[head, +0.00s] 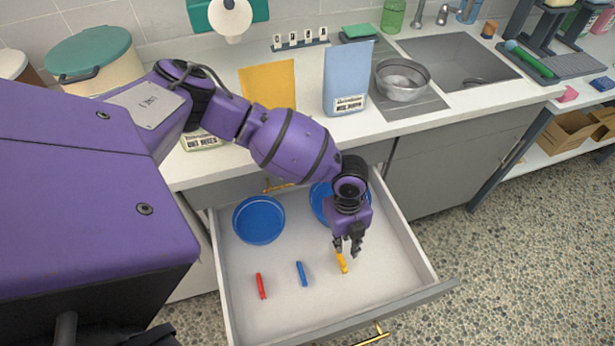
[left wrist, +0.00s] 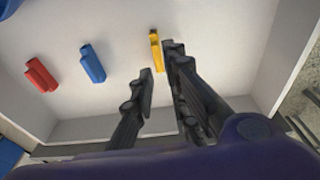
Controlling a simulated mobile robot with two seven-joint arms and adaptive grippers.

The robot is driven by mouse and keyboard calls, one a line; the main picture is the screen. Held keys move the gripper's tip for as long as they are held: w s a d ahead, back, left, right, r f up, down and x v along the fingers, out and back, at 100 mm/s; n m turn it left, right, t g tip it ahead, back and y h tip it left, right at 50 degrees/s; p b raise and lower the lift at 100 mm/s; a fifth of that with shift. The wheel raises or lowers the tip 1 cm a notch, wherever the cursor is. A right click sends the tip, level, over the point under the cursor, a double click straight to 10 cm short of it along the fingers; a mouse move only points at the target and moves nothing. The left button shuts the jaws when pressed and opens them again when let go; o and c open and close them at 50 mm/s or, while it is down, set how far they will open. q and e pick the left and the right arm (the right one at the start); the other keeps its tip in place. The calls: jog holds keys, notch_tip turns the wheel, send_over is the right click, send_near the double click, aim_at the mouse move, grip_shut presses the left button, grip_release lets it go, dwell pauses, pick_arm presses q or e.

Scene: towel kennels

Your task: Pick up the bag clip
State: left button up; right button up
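Three bag clips lie apart on the floor of the open drawer: a red clip (head: 261,286), a blue clip (head: 302,273) and a yellow clip (head: 342,264). My left gripper (head: 347,249) points down over the yellow clip, with its fingers apart and nothing held. In the left wrist view the yellow clip (left wrist: 156,50) shows just beyond the gap between the fingertips (left wrist: 160,62), closer to the right finger. Whether a finger touches it I cannot tell. The blue clip (left wrist: 92,64) and red clip (left wrist: 41,75) lie to the left there. My right gripper is not in view.
The drawer (head: 300,318) has raised walls around the clips. Two blue bowls stand at its back, one clear (head: 259,220) and one (head: 319,200) partly behind my arm. The counter above holds a blue bag (head: 346,75), an orange bag (head: 268,82) and a metal bowl (head: 402,82).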

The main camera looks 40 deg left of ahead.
aim_at(342, 257)
pick_arm(q)
jog(key=shift+s+a+f, duration=0.1)
jog(key=shift+s+f, duration=0.05)
jog(key=shift+f, duration=0.1)
jog(key=f, duration=0.2)
jog(key=shift+s+f, duration=0.25)
jog(key=shift+f, duration=0.1)
jog(key=f, duration=0.3)
jog(key=shift+s+d+f, duration=0.1)
jog(key=shift+d+f, duration=0.2)
jog(key=shift+d, duration=0.1)
jog(key=shift+f, duration=0.45)
grip_shut()
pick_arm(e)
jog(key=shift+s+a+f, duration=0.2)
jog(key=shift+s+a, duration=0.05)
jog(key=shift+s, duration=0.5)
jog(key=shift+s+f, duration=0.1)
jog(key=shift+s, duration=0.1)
